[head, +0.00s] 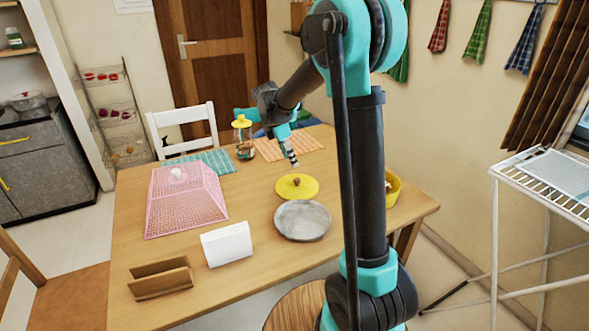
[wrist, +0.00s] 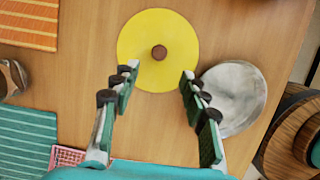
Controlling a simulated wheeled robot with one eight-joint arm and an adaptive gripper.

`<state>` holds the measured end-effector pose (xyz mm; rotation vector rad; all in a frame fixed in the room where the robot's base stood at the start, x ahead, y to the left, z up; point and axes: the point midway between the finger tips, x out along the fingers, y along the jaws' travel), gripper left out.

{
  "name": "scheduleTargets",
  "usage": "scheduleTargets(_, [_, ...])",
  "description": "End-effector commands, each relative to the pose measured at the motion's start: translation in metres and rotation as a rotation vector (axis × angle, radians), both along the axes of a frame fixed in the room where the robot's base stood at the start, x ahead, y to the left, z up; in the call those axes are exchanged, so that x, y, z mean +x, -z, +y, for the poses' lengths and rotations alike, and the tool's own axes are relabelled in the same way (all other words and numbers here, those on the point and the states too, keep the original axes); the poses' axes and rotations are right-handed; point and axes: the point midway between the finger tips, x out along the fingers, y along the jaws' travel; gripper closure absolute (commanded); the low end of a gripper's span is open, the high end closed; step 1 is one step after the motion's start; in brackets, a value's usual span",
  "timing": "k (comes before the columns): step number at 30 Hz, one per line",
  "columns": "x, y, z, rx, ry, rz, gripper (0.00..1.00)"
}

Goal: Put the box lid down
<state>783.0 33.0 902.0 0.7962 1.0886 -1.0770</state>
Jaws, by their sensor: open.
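A round yellow lid (head: 295,193) with a brown knob lies on the wooden table, knob up, right behind a grey metal plate (head: 302,222). In the wrist view the yellow lid (wrist: 160,22) is ahead of the fingers, its knob centred between them, and the plate (wrist: 240,95) lies close to its right edge. My gripper (head: 292,158) is above the table just behind the lid in the head view. Its fingers (wrist: 159,73) are apart with nothing between them in the wrist view. Whether lid and plate touch is hard to tell.
A pink mesh cover (head: 187,205), a white holder (head: 227,244) and a wooden holder (head: 160,278) stand on the table's left and front. A glass jar (head: 244,148) is at the back. A yellow bowl (head: 392,190) sits at the right, partly behind my arm.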

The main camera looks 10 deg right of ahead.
Motion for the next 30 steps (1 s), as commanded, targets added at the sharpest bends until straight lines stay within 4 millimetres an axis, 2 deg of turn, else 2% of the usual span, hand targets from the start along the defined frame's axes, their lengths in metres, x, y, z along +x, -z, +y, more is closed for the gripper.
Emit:
scheduleTargets(4, [-0.017,-0.004,-0.009,0.029,0.094,-0.039,0.55])
scheduleTargets(7, [-0.046,-0.003,-0.023,0.082,0.260,-0.101,0.55])
scheduleTargets(15, [-0.150,0.015,-0.057,0.292,0.878,-0.296,0.55])
scheduleTargets(21, [-0.227,0.041,-0.070,0.459,1.346,-0.396,0.55])
scheduleTargets(24, [-0.257,0.054,-0.073,0.532,1.539,-0.427,0.55])
scheduleTargets(27, [-0.278,0.064,-0.073,0.585,1.682,-0.443,0.55])
scheduleTargets(30, [-0.289,0.071,-0.073,0.617,1.768,-0.452,0.55])
